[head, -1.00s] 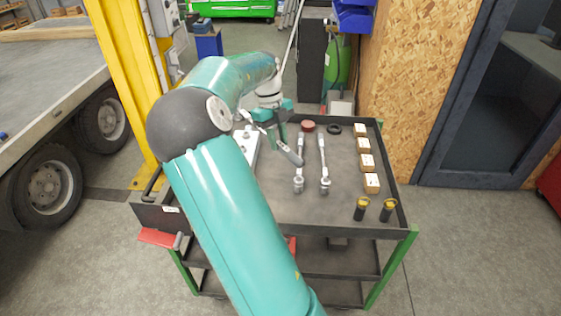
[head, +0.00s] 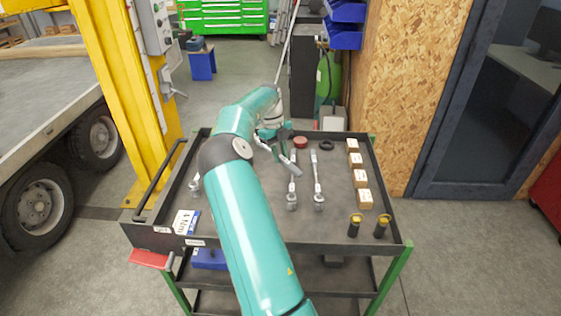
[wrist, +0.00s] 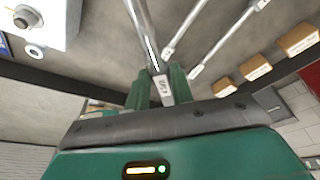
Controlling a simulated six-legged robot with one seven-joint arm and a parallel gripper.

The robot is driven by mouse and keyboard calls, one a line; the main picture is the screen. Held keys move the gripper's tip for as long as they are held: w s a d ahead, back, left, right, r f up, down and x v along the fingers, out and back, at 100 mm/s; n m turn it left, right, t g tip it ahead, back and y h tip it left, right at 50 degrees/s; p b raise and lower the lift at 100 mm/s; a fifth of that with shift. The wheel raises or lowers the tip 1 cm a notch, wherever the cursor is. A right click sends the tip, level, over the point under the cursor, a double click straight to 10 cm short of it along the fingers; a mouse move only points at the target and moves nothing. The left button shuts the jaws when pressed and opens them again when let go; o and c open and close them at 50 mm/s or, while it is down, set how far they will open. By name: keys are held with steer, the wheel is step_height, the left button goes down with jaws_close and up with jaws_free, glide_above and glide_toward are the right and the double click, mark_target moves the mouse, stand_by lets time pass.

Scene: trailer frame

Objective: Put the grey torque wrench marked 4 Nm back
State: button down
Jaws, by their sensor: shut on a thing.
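My gripper (head: 274,142) is above the far middle part of the trolley top in the head view. In the wrist view its jaws (wrist: 160,92) are shut on a grey torque wrench (wrist: 145,35), whose handle end carries a small label too small to read surely. The wrench shaft runs up out of the wrist view, so its head is hidden there. In the head view my arm hides most of it. A white card marked 4 Nm (head: 185,222) lies at the trolley's near left corner.
Two other wrenches (head: 292,190) (head: 318,188) lie side by side on the trolley (head: 340,228). Wooden blocks (head: 360,179) line the right, with two yellow-topped black items (head: 355,225) in front. A white box (wrist: 40,22) shows in the wrist view. The trolley has a raised rim.

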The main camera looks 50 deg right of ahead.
steer(key=shift+w+d+f, duration=0.1)
steer(key=shift+d+f, duration=0.3)
steer(key=shift+f, duration=1.45)
steer(key=shift+f, duration=0.35)
steer(key=shift+f, duration=0.25)
steer(key=c, duration=1.2)
jaws_free()
